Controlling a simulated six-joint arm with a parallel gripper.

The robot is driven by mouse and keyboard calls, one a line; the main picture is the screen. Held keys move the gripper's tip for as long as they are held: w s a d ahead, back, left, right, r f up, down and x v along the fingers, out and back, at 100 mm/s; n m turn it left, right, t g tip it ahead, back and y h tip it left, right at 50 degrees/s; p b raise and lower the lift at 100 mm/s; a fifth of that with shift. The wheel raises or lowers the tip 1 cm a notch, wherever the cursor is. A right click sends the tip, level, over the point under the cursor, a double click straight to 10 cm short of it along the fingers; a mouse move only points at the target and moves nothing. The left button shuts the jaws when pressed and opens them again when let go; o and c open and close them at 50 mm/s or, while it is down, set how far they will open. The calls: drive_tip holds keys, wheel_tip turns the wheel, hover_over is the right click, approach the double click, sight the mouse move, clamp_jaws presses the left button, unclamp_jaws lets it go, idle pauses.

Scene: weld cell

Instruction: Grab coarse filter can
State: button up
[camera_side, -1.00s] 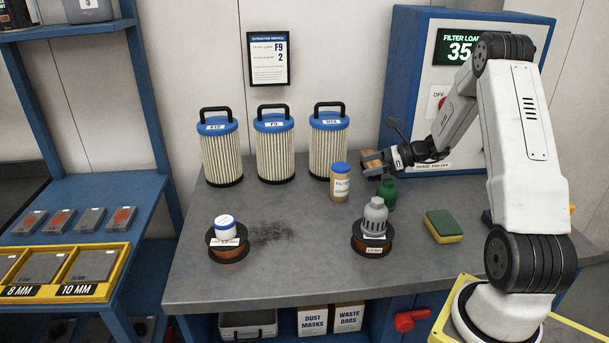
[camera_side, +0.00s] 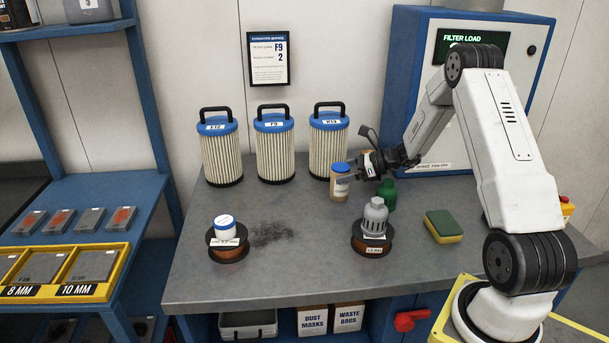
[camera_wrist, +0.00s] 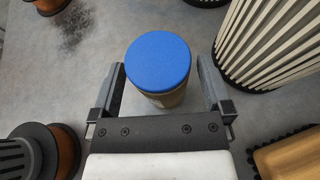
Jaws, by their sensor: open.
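A tan can with a blue lid (camera_side: 340,182) stands upright on the bench, in front of the right tall filter cartridge. Its label is partly hidden in the side view. My gripper (camera_side: 350,178) is at the can, reaching in from the right. In the wrist view, the blue-lidded can (camera_wrist: 158,62) stands between the two open fingers of my gripper (camera_wrist: 160,90). A narrow gap shows on each side, so the fingers do not appear to press on it. The can still rests on the bench.
Tall pleated cartridges (camera_side: 275,150) stand behind. A green bottle (camera_side: 387,194) and a grey nozzle-like part on a spool (camera_side: 375,217) are close in front. A brown block (camera_wrist: 290,155) lies right of the gripper. A sponge (camera_side: 443,226) is farther right.

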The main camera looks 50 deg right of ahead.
drive_tip(key=shift+w+a+f, duration=0.3)
drive_tip(key=shift+w+a, duration=0.05)
drive_tip(key=shift+w, duration=0.2)
drive_tip(key=c, duration=1.1)
drive_tip(key=shift+c, duration=0.2)
drive_tip(key=shift+r, duration=0.15)
drive_tip(key=shift+r, duration=0.9)
drive_tip(key=s+a+r, duration=0.2)
drive_tip(key=s+r, duration=0.3)
drive_tip(key=s, duration=0.1)
drive_tip(key=s+a+r, duration=0.3)
drive_tip(key=s+r, duration=0.3)
drive_tip(key=shift+s+a, duration=0.35)
drive_tip(key=shift+s, duration=0.05)
